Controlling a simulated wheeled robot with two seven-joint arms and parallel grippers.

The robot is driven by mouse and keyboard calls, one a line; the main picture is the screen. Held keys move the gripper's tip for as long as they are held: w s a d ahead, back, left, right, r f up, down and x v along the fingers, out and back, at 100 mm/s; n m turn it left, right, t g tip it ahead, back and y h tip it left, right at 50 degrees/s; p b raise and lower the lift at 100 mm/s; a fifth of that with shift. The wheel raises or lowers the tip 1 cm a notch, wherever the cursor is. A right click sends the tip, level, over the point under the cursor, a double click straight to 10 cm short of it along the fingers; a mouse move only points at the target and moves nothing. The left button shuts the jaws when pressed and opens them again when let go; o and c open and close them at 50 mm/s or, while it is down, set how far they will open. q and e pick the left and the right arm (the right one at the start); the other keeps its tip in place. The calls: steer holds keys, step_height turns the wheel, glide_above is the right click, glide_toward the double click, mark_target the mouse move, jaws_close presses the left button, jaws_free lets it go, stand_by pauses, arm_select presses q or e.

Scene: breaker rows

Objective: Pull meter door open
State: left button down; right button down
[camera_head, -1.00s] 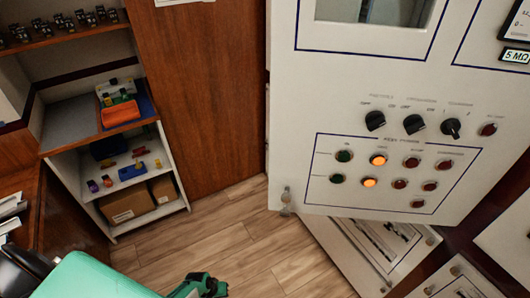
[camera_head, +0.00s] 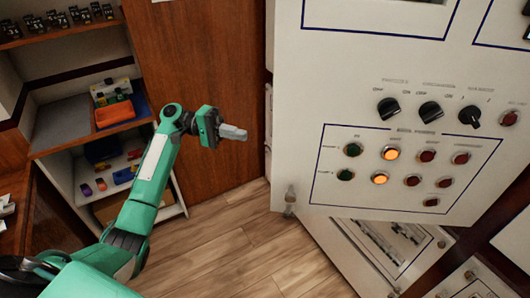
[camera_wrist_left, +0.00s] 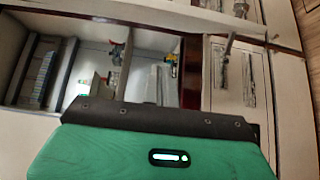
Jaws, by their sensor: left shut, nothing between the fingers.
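A large white panel door (camera_head: 330,100) fills the right of the head view. It carries black knobs, amber lit lamps, and red and green buttons, with part of a window at the top. Which part is the meter door I cannot tell for sure. My left gripper (camera_head: 232,133) is shut and empty, pointing right, left of the panel's left edge in the picture. I cannot see it touching the panel. In the left wrist view, my green gripper body covers the bottom, and a cabinet interior (camera_wrist_left: 155,75) with fittings shows beyond. My right gripper is not in view.
A wooden wall panel (camera_head: 210,60) stands behind my left arm. A shelf unit (camera_head: 60,145) with coloured items and boxes is at the left. Wooden floor (camera_head: 235,245) is clear below. A lower white panel (camera_head: 360,240) shows beneath the large one.

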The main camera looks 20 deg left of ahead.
arm_select(q)
steer(key=s+d+p, duration=0.3)
steer(key=d+p, duration=0.3)
steer(key=d, duration=0.5)
steer(key=shift+s+p, duration=0.3)
steer(key=shift+s, duration=0.05)
steer(key=shift+s, duration=0.1)
